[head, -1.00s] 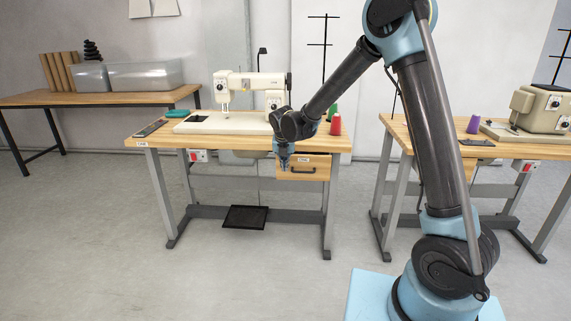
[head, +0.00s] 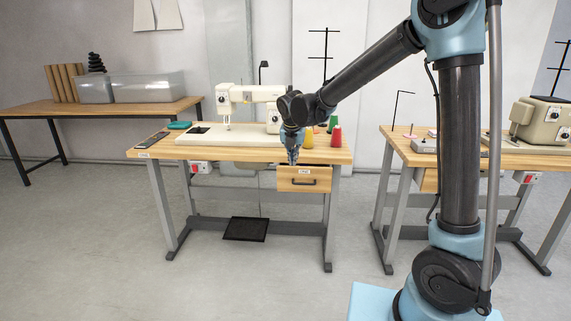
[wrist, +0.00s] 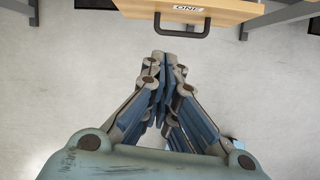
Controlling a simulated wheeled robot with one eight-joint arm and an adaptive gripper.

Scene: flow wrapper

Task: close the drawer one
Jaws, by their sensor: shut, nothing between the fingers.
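Drawer one (head: 291,184) is a pale wooden drawer with a dark bar handle and a white label, under the right end of the left sewing table (head: 225,154). In the wrist view its front (wrist: 232,11) carries the label "ONE" at the top edge, with the handle (wrist: 183,33) below it. How far out it stands is hard to tell. My gripper (head: 293,162) is shut and empty. In the head view it overlaps the table's front edge, up and left of the handle. In the wrist view my gripper (wrist: 164,58) points at the handle, with floor visible between them.
A cream sewing machine (head: 253,94) and thread cones, including a red one (head: 336,136), stand on the table. A black foot pedal (head: 245,229) lies below. A second sewing table (head: 465,157) stands at right, beyond an open gap. The floor in front is clear.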

